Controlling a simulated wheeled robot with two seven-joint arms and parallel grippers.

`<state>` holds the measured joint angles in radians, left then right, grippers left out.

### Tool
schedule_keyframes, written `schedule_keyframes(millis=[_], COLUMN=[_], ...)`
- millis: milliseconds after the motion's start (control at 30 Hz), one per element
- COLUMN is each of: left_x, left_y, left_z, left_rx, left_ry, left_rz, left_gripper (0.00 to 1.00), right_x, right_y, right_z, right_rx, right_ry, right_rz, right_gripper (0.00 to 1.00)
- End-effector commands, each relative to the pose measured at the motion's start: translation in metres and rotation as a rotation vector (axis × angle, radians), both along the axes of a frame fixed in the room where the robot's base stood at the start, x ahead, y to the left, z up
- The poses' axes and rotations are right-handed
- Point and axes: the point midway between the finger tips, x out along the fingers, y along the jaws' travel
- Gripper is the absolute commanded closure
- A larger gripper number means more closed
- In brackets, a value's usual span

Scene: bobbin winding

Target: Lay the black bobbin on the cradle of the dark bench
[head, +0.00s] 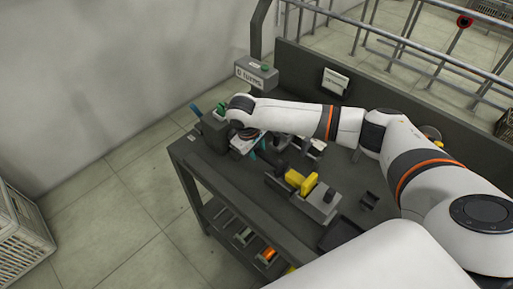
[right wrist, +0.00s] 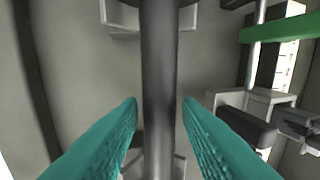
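My right arm reaches across the dark bench (head: 215,175) to its left end. My right gripper (head: 253,147) points down beside a dark grey machine there, partly hidden by its own wrist. In the right wrist view its teal fingers (right wrist: 161,108) stand apart, either side of a dark bar (right wrist: 160,80). Narrow gaps show between bar and fingers; I cannot tell whether the bar is the black bobbin. My left gripper is not in view.
A grey block with yellow pieces (head: 301,182) and dark pieces stands mid-bench. A grey counter box (head: 257,73) reading "0 turns" stands at the back left. A dark tray (head: 340,233) is at the front. A green bar (right wrist: 280,27) crosses the wrist view's upper right.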

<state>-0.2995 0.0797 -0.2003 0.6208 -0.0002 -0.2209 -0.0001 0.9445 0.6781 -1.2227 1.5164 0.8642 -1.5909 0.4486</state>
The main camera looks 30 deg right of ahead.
Motion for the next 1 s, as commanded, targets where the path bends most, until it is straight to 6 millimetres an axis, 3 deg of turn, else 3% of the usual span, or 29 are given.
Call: schedule_keyframes(millis=[333,467,800,1000], left_x=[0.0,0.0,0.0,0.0], left_y=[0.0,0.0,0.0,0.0], left_z=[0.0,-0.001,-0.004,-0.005], left_rx=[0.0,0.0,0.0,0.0], left_ry=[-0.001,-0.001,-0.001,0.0], left_rz=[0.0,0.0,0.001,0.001], left_gripper=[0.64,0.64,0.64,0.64], right_x=[0.0,0.0,-0.005,-0.008], right_y=[0.0,0.003,0.02,0.027], right_z=[0.001,0.012,0.079,0.108], right_rx=[-0.001,0.001,0.001,0.001], right_ry=[-0.001,-0.002,-0.003,-0.002], right_rz=[0.0,0.001,0.002,0.001], right_gripper=[0.6,0.6,0.6,0.6])
